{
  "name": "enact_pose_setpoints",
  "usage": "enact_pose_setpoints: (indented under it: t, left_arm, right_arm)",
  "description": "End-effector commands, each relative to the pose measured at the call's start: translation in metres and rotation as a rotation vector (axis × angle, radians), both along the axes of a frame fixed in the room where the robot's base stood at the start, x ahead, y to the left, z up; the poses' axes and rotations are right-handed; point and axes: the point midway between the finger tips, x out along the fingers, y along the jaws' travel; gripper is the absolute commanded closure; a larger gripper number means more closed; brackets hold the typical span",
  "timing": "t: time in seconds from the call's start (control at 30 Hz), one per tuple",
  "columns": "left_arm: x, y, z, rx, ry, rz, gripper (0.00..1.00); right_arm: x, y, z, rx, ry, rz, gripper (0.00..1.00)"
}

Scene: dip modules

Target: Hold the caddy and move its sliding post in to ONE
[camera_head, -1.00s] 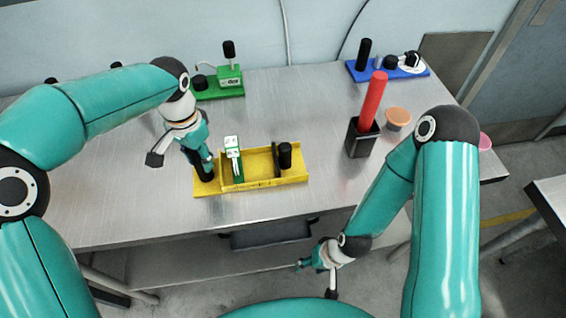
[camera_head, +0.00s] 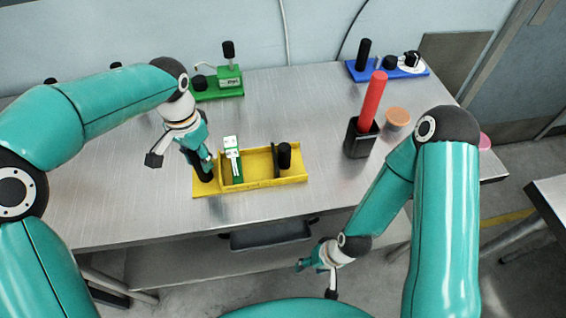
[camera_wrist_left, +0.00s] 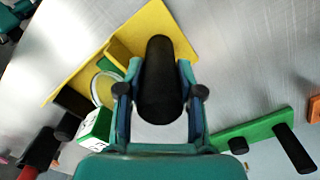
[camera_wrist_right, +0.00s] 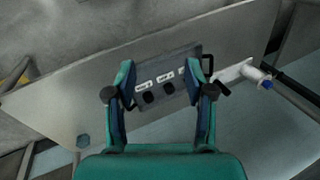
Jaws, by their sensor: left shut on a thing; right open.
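The yellow caddy (camera_head: 262,181) lies on the metal table, with a black upright handle (camera_wrist_left: 160,82) at its left end. My left gripper (camera_head: 204,171) is shut on that handle, with a finger on each side of it. A green and white labelled piece (camera_head: 233,160) stands in the left part of the caddy; its markings are too small to read. A black post (camera_head: 285,155) stands towards the right end, beside a thin dark upright plate. My right gripper (camera_head: 312,264) is open and empty, low in front of the table and well away from the caddy.
A black holder with a red rod (camera_head: 373,100) and an orange-brown tub (camera_head: 398,118) stand right of the caddy. A green module (camera_head: 218,90) and a blue module (camera_head: 387,72) stand at the back. A dark panel (camera_wrist_right: 165,75) shows below the table's front edge.

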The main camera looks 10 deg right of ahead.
Motion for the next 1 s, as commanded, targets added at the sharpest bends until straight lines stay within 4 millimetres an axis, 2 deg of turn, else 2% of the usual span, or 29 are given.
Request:
enact_pose_setpoints:
  t: [0.07, 0.1, 0.37, 0.53, 0.67, 0.87, 1.0]
  left_arm:
    - [0.000, 0.000, 0.000, -0.001, -0.001, 0.000, 1.00]
    - [0.000, 0.000, 0.000, -0.001, -0.001, 0.000, 1.00]
    - [0.000, 0.000, 0.000, -0.001, -0.001, 0.000, 1.00]
    - [0.000, 0.000, 0.000, -0.001, -0.001, 0.000, 1.00]
    - [0.000, 0.000, 0.000, -0.001, -0.001, 0.000, 1.00]
    - [0.000, 0.000, 0.000, -0.001, -0.001, 0.000, 1.00]
    - [0.000, 0.000, 0.000, -0.001, -0.001, 0.000, 1.00]
  right_arm:
    - [0.000, 0.000, 0.000, 0.000, 0.000, 0.000, 0.46]
    - [0.000, 0.000, 0.000, 0.000, 0.000, 0.000, 0.43]
    - [-0.003, -0.008, 0.006, -0.003, 0.053, 0.016, 0.43]
    - [-0.011, -0.018, 0.026, 0.033, 0.165, 0.049, 0.43]
    - [-0.016, -0.018, 0.056, 0.128, 0.258, 0.079, 0.43]
    - [-0.013, -0.006, 0.117, 0.357, 0.325, 0.128, 0.43]
    - [-0.005, 0.004, 0.160, 0.520, 0.325, 0.167, 0.43]
